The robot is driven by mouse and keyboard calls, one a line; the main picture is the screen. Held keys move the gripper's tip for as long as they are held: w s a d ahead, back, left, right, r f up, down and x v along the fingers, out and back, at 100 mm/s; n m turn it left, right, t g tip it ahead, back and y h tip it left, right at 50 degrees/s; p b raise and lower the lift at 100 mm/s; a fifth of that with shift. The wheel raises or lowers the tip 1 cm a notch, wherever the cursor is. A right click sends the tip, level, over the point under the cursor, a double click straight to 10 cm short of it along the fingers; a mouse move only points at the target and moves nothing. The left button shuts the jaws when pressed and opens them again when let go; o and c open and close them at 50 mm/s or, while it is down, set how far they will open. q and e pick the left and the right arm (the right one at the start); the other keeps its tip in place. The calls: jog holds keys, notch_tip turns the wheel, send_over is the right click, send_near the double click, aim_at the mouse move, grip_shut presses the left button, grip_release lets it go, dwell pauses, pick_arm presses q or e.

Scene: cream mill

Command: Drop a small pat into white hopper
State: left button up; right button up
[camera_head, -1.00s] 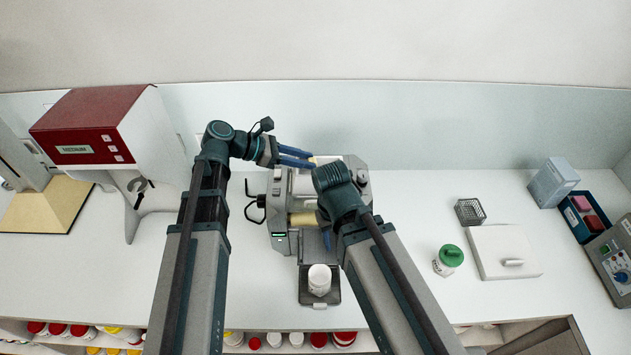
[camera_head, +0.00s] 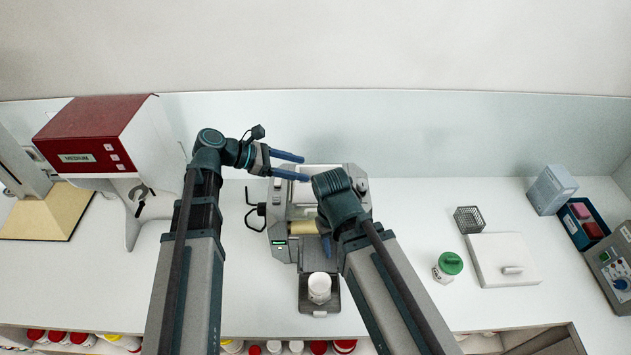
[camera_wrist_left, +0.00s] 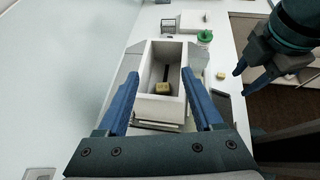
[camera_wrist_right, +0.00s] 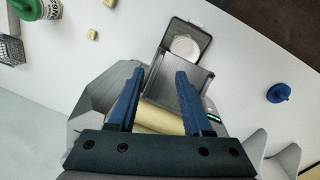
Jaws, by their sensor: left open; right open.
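The white hopper (camera_wrist_left: 160,108) is an open box on top of the mill (camera_head: 282,248). A small yellow pat (camera_wrist_left: 163,88) lies on the hopper's floor in the left wrist view. My left gripper (camera_head: 305,168) is open and empty above the hopper, its fingers on either side of it in the left wrist view. My right gripper (camera_wrist_right: 160,72) is open over the mill's front by the yellow roller (camera_wrist_right: 160,118), with nothing between its fingers. In the head view my right arm hides part of the mill.
A white jar (camera_head: 319,286) stands on the plate before the mill. Two loose pats, one (camera_wrist_right: 92,34) and another (camera_wrist_right: 110,3), lie on the bench beside it. A green-lidded jar (camera_head: 449,265), wire basket (camera_head: 468,219) and white board (camera_head: 500,262) stand at right.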

pick_arm(q)
jog(key=p+v, duration=0.4)
jog(key=v, duration=0.7)
jog(key=shift+a+p, duration=0.25)
jog(key=shift+p, duration=0.15)
jog(key=shift+s, duration=0.15)
